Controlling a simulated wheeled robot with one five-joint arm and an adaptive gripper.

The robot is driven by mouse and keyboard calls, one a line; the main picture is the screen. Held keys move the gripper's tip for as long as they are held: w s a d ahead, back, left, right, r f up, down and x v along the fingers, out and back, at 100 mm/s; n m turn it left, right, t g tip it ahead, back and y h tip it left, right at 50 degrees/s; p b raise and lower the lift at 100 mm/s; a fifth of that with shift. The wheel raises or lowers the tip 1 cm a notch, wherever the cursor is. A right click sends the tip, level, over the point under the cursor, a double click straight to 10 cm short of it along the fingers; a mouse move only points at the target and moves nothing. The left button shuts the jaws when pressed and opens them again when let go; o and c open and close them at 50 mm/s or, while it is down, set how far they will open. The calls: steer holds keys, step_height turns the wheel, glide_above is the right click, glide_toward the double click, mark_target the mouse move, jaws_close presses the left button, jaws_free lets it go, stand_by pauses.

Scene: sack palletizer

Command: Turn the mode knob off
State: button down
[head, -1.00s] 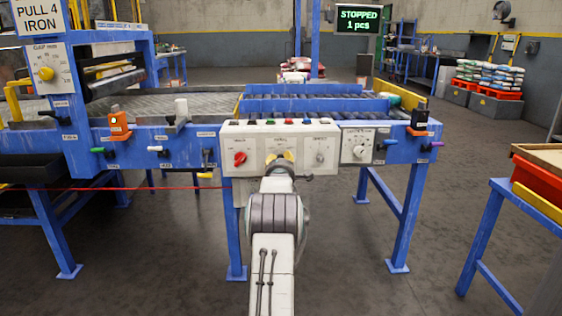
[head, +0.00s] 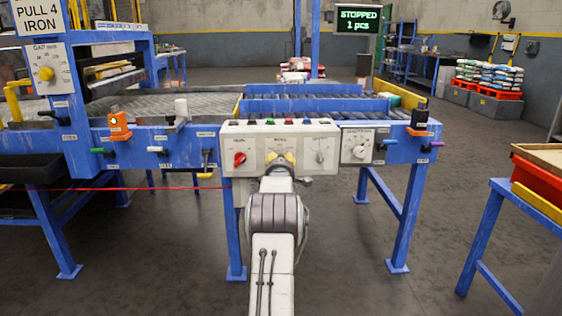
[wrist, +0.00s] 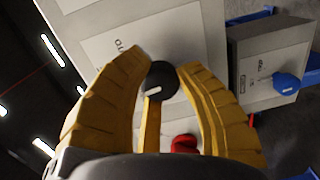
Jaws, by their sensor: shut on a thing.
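In the wrist view a round black knob (wrist: 160,78) with a white mark sits between the yellow fingertips of my gripper (wrist: 163,66). My gripper is shut on this knob. Its panel lettering is mostly hidden, so I cannot read the knob's setting. In the head view my gripper (head: 278,159) is at the middle dial of the white control panel (head: 230,133), and my wrist hides the knob there.
A red knob (head: 239,158) is left of my gripper, and a pale dial (head: 319,157) is to the right. A grey box with a dial (head: 359,151) adjoins the panel. The screen (head: 358,20) reads "STOPPED 1 pcs". A table (head: 500,213) stands at right.

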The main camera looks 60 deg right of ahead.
steer(key=c, duration=0.9)
jaws_free()
steer(key=shift+w, duration=0.1)
steer(key=shift+o, duration=0.2)
steer(key=v, duration=1.2)
